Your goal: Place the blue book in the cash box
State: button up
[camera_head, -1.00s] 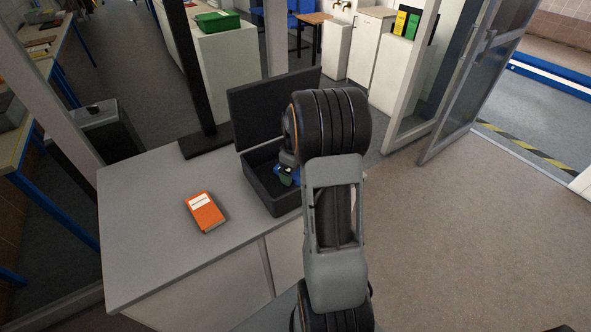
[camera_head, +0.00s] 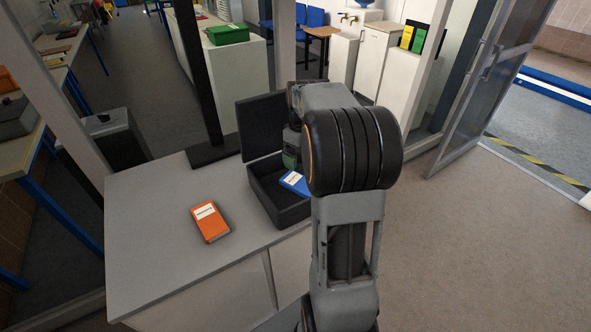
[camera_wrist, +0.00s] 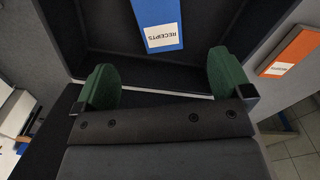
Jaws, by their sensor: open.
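The blue book (camera_head: 294,183) with a white label lies in the open dark cash box (camera_head: 280,214), near its right side in the head view. In the wrist view the blue book (camera_wrist: 158,24) shows inside the box, its label reading RECEIPTS, apart from the fingers. My gripper (camera_wrist: 163,85) has its two green fingertips spread wide with nothing between them, close to the box's rim. In the head view my arm hides most of the gripper and part of the box.
An orange book (camera_head: 210,222) lies on the grey counter (camera_head: 150,240) left of the box. The box's lid (camera_head: 262,125) stands open at the back. A dark post rises behind the counter. The counter's front left is clear.

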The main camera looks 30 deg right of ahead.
jog(key=s+a+m+t, duration=0.2)
jog(key=s+a, duration=0.5)
jog(key=a, duration=0.2)
jog(key=s+a+r+m+t, duration=0.1)
jog(key=s+a+t, duration=0.1)
jog(key=s+a, duration=0.5)
jog(key=a, duration=0.3)
jog(key=shift+a+m, duration=0.3)
jog(key=shift+m, duration=0.1)
jog(key=shift+s+r, duration=0.1)
jog(key=shift+c, duration=0.2)
